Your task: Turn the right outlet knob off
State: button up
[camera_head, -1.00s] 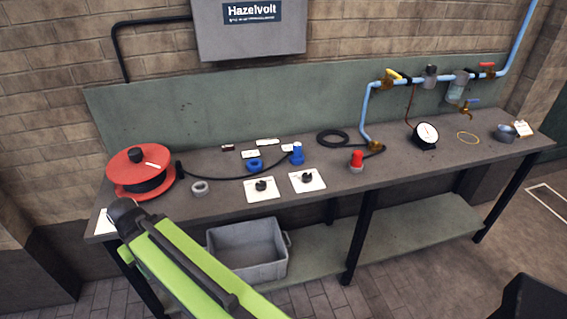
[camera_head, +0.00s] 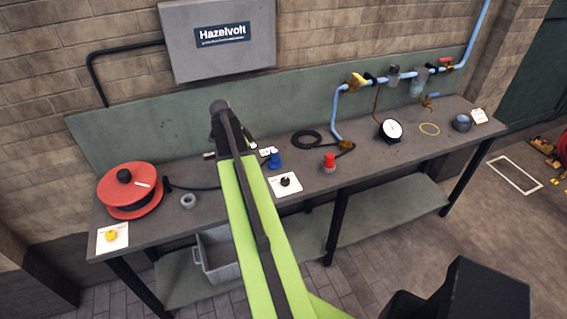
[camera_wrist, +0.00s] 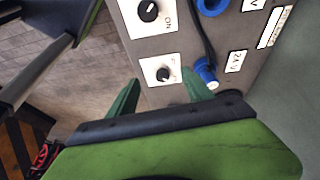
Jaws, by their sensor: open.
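The right outlet knob (camera_head: 286,181) is a small black knob on a white square plate (camera_head: 277,189) near the front edge of the bench. In the wrist view the same knob (camera_wrist: 162,74) appears between the tips of my gripper (camera_wrist: 160,92), apart from both. My gripper has its green fingers spread and holds nothing. A second black knob (camera_wrist: 148,12) sits on a white plate marked "ON" at the top of the wrist view; my arm hides it in the head view. The right knob's setting is too small to read.
A blue connector (camera_head: 275,159) stands beside the right plate, with a cable near it. A red-capped fitting (camera_head: 329,163) is to the right. A red cable reel (camera_head: 130,187), grey ring (camera_head: 189,201) and yellow knob (camera_head: 110,236) are to the left. A grey crate (camera_head: 218,263) sits below.

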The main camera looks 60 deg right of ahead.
jog(key=s+d+r+m, duration=0.2)
jog(key=s+d+m, duration=0.1)
jog(key=d, duration=0.2)
jog(key=b, duration=1.6)
send_near(285, 180)
jog(key=x, duration=0.9)
jog(key=shift+w, duration=0.2)
jog(key=shift+d+r+g, duration=0.1)
jog(key=shift+g, duration=0.2)
grip_shut()
